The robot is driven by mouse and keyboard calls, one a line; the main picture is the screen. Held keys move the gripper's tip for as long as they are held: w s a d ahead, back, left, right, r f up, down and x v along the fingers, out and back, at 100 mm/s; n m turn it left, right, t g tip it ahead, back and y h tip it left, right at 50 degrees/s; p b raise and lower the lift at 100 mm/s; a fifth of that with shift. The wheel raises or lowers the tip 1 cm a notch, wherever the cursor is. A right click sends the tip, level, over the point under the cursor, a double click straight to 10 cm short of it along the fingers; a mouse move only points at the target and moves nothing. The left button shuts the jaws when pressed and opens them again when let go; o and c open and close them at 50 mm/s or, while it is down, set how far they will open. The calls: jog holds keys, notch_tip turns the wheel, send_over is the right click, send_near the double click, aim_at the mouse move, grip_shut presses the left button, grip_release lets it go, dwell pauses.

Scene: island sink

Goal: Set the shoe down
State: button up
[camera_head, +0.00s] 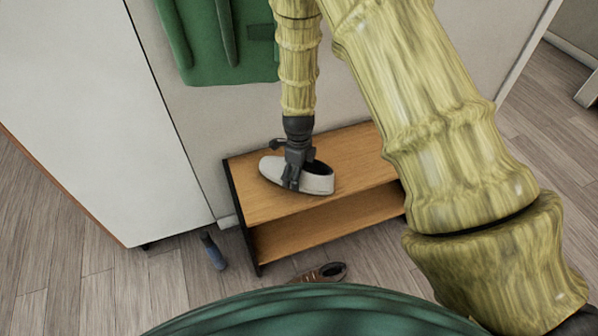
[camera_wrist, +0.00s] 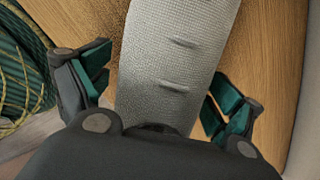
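The light grey shoe (camera_head: 317,184) is at the top board of the low wooden shoe rack (camera_head: 262,203), near its left end, and seems to rest on it. In the wrist view the shoe (camera_wrist: 178,70) fills the middle, with woven fabric facing me. My gripper (camera_head: 293,178) is directly above the shoe, pointing down. Its two fingers (camera_wrist: 160,88) stand spread on either side of the shoe, with wood visible between the left finger and the fabric. The right finger is close to the shoe's edge; contact there cannot be told.
A white cabinet (camera_head: 80,120) stands at the left. A green garment (camera_head: 215,45) hangs behind the rack. The visible lower shelf (camera_head: 320,225) looks empty.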

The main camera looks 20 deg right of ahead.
dwell(0.3)
notch_tip(320, 180, up, 12)
jog(key=shift+r+p, duration=0.1)
jog(key=shift+p, duration=1.05)
